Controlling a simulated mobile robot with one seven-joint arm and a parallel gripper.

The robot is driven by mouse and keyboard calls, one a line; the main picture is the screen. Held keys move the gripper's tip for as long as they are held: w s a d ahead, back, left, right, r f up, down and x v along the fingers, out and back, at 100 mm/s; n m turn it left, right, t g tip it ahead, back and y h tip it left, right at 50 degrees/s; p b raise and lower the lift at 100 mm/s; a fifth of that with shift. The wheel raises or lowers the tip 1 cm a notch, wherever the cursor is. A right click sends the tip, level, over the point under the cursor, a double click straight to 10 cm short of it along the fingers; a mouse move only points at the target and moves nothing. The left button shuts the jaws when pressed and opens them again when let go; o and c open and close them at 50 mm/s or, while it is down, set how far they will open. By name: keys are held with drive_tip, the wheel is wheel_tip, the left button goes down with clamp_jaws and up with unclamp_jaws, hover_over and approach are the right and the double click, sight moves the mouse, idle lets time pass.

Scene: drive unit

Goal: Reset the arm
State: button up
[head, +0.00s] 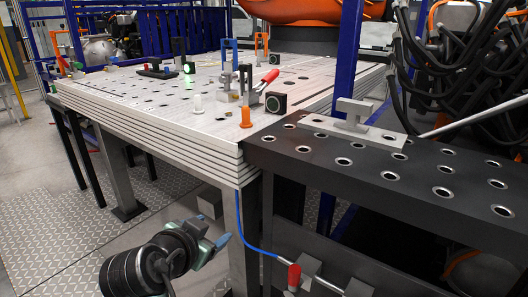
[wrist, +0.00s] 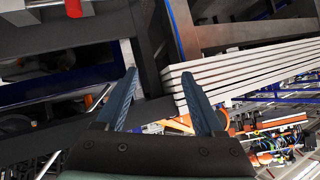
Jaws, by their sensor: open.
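My gripper (head: 208,235) is low in front of the workbench in the head view, below the level of its top and left of the bench leg. In the wrist view my gripper (wrist: 160,92) shows two blue ridged fingers spread apart with nothing between them. Behind the fingers, the wrist view shows the layered edge of the bench top (wrist: 245,72) at the right and dark frame bars at the left. My arm behind the gripper shows at the bottom of the head view.
The light perforated workbench (head: 150,95) carries clamps, a red-handled toggle clamp (head: 262,84) and an orange peg (head: 246,118). A dark perforated bench (head: 390,175) with a metal bracket (head: 350,120) adjoins at right. A blue cable (head: 250,235) hangs near my gripper. Floor at left is open.

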drive_tip(key=s+d+r+n+t+y, duration=0.1)
drive_tip(key=s+d+r+n+t, duration=0.2)
drive_tip(key=r, duration=0.9)
drive_tip(key=s+d+r+t+y, duration=0.1)
drive_tip(key=d+r+t, duration=0.3)
drive_tip(key=r, duration=0.9)
drive_tip(key=s+d+r+n+t, duration=0.2)
drive_tip(key=s+r+t, duration=0.3)
drive_tip(key=s+r, duration=0.35)
drive_tip(key=s+d+r+n+t, duration=0.2)
drive_tip(key=s+r+t, duration=0.2)
drive_tip(key=s+r, duration=0.45)
wheel_tip(320, 180, up, 20)
drive_tip(key=w+p, duration=0.1)
drive_tip(key=p, duration=1.9)
drive_tip(key=shift+w+a+p, duration=0.25)
drive_tip(key=shift+p, duration=0.15)
